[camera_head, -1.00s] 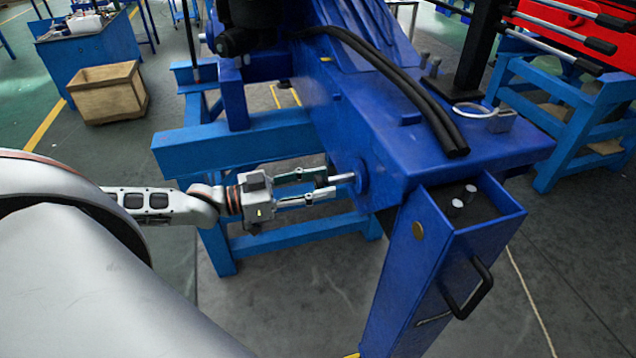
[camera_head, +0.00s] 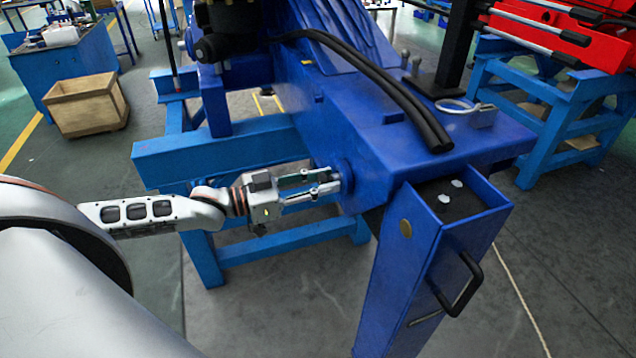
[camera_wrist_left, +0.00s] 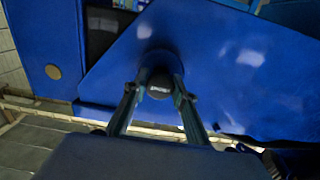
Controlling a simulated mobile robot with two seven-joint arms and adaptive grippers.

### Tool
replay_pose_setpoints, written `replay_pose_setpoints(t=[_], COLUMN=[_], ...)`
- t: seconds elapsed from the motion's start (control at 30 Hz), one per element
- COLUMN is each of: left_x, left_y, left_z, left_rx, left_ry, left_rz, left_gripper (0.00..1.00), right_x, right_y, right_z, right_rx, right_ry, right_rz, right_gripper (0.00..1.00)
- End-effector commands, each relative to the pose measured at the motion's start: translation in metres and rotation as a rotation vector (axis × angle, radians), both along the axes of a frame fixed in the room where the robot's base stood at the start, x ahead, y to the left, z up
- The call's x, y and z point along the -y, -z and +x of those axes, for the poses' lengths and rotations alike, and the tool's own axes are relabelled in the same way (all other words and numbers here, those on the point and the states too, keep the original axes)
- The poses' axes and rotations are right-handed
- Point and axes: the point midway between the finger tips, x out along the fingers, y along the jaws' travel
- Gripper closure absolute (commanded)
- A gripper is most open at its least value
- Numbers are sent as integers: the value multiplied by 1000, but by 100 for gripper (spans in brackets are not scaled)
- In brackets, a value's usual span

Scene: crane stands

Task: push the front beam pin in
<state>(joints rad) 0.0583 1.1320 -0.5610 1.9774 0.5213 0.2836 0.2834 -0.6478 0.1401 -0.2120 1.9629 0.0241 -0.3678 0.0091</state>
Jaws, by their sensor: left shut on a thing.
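The blue crane beam (camera_head: 395,160) fills the middle of the head view. The front beam pin sits in a round boss (camera_head: 346,173) on the beam's side; in the wrist view its dark round end (camera_wrist_left: 160,86) shows between my fingers. My left gripper (camera_head: 335,180) is shut on the pin, with its fingertips close against the boss. In the wrist view the gripper (camera_wrist_left: 158,92) has one finger on each side of the pin end. The fingers hide most of the pin in the head view. My right gripper is not in view.
A blue open-topped box with a black handle (camera_head: 462,285) stands right of the gripper. Blue stand rails (camera_head: 220,152) run behind and below my left arm. Black hoses (camera_head: 385,85) lie on the beam. A wooden crate (camera_head: 88,105) is on the floor at left.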

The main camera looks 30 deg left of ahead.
Motion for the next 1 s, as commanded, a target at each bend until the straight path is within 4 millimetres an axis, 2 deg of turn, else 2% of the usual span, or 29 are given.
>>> replay_pose_setpoints(t=[0.1,0.13,0.2,0.67,1.0], left_x=[0,1,1,-4,-27], left_y=[-1,-1,-1,0,2], left_z=[0,0,0,-4,-32], left_rx=[1,1,1,0,-4], left_ry=[0,0,0,-1,-1], left_rz=[-1,-1,0,0,1], left_gripper=[100,69,56,56,56], right_x=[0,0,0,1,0], right_y=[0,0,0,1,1], right_z=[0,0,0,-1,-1], right_rx=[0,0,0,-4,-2], right_ry=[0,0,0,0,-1], right_rz=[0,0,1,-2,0], right_gripper=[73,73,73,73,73])
